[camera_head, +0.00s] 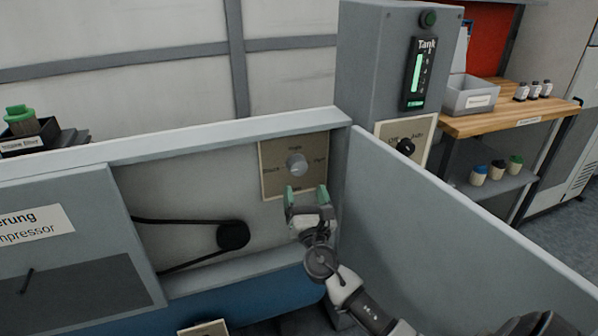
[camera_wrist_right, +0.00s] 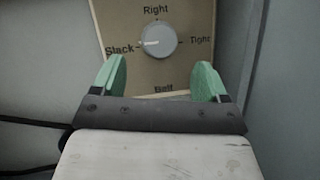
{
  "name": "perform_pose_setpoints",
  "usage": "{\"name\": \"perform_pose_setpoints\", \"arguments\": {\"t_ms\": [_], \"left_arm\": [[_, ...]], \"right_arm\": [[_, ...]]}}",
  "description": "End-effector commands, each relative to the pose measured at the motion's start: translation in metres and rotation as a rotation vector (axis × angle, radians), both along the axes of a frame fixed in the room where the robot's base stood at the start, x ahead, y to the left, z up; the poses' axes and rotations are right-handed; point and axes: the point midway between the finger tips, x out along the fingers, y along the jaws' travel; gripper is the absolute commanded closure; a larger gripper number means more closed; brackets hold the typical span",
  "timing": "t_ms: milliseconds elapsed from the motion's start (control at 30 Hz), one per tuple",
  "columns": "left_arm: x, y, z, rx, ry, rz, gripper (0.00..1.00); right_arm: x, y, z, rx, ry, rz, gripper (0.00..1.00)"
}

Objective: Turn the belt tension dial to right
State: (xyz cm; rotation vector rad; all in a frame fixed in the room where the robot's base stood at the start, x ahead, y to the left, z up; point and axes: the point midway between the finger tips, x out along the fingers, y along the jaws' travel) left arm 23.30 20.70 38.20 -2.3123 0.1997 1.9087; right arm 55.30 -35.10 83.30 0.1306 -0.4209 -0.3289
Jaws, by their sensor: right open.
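The belt tension dial (camera_head: 297,165) is a round grey knob on a tan plate (camera_head: 272,182) inside the open machine housing. In the right wrist view the dial (camera_wrist_right: 159,41) shows the labels "Slack" at left, "Right" at top, "Tight" at right and "Belt" below. A pale mark on the knob points left, toward "Slack". My right gripper (camera_head: 307,194) is open, with green fingertips just below the dial and not touching it. In the right wrist view its fingertips (camera_wrist_right: 161,80) stand apart below and to either side of the dial. My left gripper is not in view.
A black belt and pulley (camera_head: 233,235) sit left of the dial. The housing's side wall (camera_head: 450,240) stands close on the right. Behind it are a tank cabinet (camera_head: 375,60) with another dial (camera_head: 405,147) and a wooden workbench (camera_head: 515,118) with containers.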

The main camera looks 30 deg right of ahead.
Motion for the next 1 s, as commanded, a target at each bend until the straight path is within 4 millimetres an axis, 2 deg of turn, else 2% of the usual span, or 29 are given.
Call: {"name": "perform_pose_setpoints", "arguments": {"t_ms": [100,333,500,767,1000], "left_arm": [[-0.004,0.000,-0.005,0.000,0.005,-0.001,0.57],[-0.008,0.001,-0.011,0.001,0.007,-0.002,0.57],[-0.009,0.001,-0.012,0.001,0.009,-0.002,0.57],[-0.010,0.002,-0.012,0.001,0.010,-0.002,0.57],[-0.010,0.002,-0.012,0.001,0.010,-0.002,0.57]], "right_arm": [[0.022,-0.009,0.011,0.001,-0.001,-0.001,0.25],[0.051,-0.020,0.022,0.002,0.000,0.000,0.25],[0.060,-0.024,0.025,0.003,0.002,0.002,0.25],[0.061,-0.024,0.025,0.004,0.003,0.002,0.25],[0.060,-0.024,0.025,0.004,0.003,0.002,0.61]]}}
